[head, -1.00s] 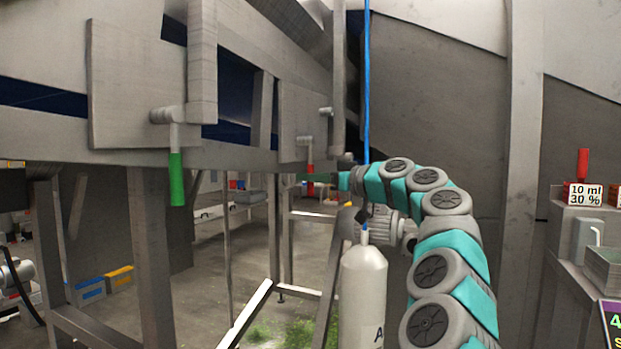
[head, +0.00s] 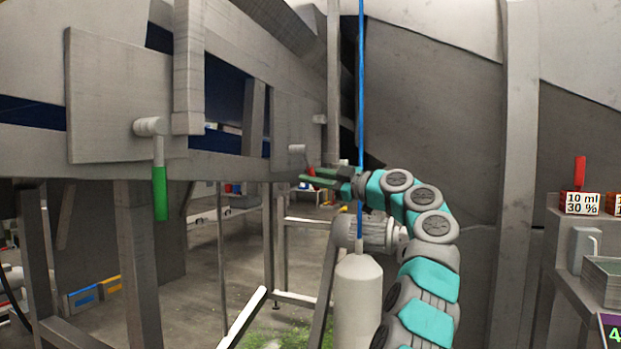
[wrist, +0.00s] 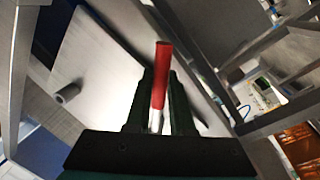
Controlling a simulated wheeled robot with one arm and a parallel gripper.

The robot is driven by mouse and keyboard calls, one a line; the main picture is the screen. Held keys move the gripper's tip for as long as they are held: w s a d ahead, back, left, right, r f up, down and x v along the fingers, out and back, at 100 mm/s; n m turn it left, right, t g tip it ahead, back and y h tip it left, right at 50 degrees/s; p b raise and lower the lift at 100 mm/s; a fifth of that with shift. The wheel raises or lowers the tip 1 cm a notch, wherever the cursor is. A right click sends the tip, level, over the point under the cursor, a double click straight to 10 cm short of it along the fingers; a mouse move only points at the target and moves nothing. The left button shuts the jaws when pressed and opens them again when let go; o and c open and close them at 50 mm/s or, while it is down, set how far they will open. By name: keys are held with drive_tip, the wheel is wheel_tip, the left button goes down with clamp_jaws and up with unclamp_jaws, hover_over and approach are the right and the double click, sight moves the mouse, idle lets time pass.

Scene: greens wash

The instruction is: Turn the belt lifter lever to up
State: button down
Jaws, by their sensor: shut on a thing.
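My gripper (head: 309,176) is at the right-hand panel under the machine, with its dark fingers pointing left. In the wrist view, my gripper (wrist: 163,98) is shut around a red-handled lever (wrist: 162,62), whose red grip and pale metal shank show between the fingers. A second lever with a green handle (head: 160,192) hangs straight down from the left-hand panel. No label shows which of them is the belt lifter.
The left-hand panel (head: 115,95) and machine legs (head: 140,250) stand left of my arm. A counter with a tray (head: 605,280) is at right.

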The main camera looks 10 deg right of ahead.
drive_tip(key=shift+w+d+r+n+p, duration=0.25)
drive_tip(key=shift+w+r+n+p, duration=0.2)
drive_tip(key=shift+n, duration=0.45)
drive_tip(key=c, duration=0.8)
unclamp_jaws()
drive_tip(key=shift+s, duration=0.1)
drive_tip(key=shift+b+v, duration=0.85)
drive_tip(key=shift+v, duration=3.05)
drive_tip(key=shift+f, duration=0.1)
drive_tip(key=shift+c, duration=0.2)
